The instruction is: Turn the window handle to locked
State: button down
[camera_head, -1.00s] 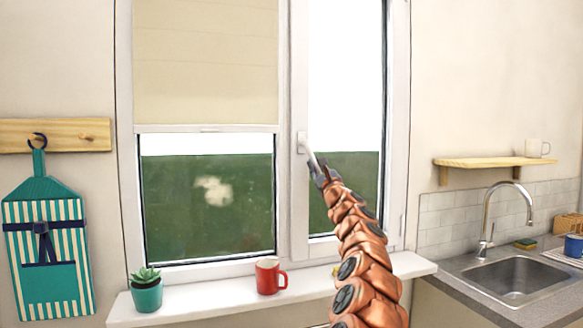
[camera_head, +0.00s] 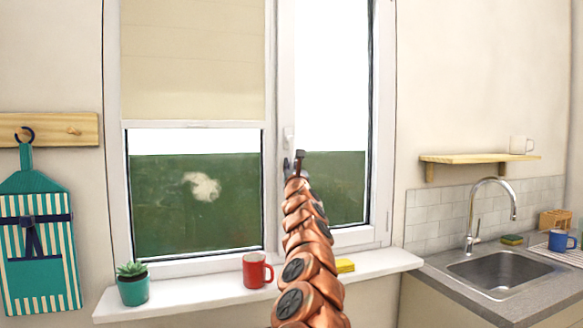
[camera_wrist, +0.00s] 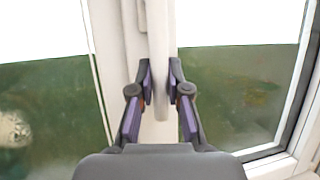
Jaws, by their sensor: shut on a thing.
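The white window handle (camera_wrist: 159,35) shows in the wrist view, pointing nearly straight down along the window frame. Its lower part lies between the two fingers of my gripper (camera_wrist: 160,82), which is shut on it. In the head view the handle's base (camera_head: 288,135) shows on the middle frame post. My gripper (camera_head: 293,164) is just below it there, and my arm hides most of the handle's lower part.
A red mug (camera_head: 257,270), a potted succulent (camera_head: 133,288) and a yellow item (camera_head: 345,266) stand on the white sill (camera_head: 205,302). A sink (camera_head: 500,270) and a wall shelf (camera_head: 480,158) are at right. A striped apron (camera_head: 38,245) hangs at left.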

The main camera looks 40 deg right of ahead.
jog(key=c, duration=1.1)
grip_release()
